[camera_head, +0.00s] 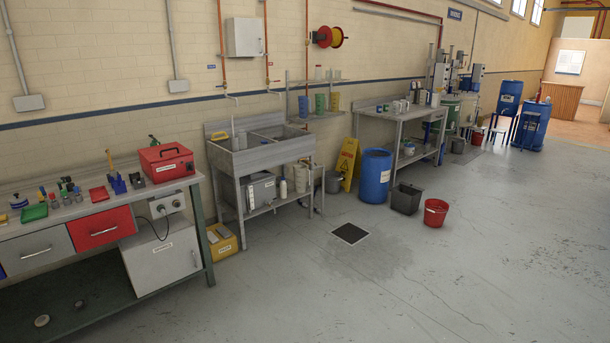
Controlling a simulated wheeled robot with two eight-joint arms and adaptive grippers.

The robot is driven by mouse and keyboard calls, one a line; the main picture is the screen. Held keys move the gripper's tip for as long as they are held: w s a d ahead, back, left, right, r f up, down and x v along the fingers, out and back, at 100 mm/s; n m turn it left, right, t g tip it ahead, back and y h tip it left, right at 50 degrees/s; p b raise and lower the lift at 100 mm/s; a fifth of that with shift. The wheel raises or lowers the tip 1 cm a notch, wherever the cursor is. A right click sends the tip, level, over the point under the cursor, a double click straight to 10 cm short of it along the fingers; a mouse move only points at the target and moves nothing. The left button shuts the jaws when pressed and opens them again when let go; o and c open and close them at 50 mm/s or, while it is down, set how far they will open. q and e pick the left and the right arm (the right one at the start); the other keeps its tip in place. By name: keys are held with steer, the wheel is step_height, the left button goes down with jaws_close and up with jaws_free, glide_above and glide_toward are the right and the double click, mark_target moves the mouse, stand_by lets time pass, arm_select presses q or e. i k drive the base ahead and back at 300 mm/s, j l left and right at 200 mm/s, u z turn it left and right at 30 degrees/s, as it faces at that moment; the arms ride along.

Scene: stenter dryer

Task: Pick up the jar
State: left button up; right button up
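No object stands out clearly as the jar. Small containers stand on the left workbench (95,220), among them a round blue-and-white one (18,202) near the left edge. White bottles (283,189) stand on the shelf under the metal sink (262,155). Pale jug-like vessels (397,107) stand on the far bench (384,118). They are too small to tell whether any is a jar. Neither of my grippers is in view.
A red toolbox (166,163) sits on the left workbench. A blue drum (375,177), a dark bin (406,198), a red bucket (435,212) and a yellow floor sign (346,162) stand along the wall side.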

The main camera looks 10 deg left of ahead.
mark_target(241, 135)
steer(key=i+u, duration=0.15)
steer(key=i, duration=3.15)
steer(key=i+u, duration=0.15)
steer(key=i, duration=0.35)
steer(key=i+l+u, duration=0.1)
steer(key=i, duration=0.4)
steer(key=i+l+u, duration=0.15)
steer(key=i, duration=0.35)
steer(key=i+l+u, duration=0.15)
steer(key=i, duration=0.35)
steer(key=l, duration=0.1)
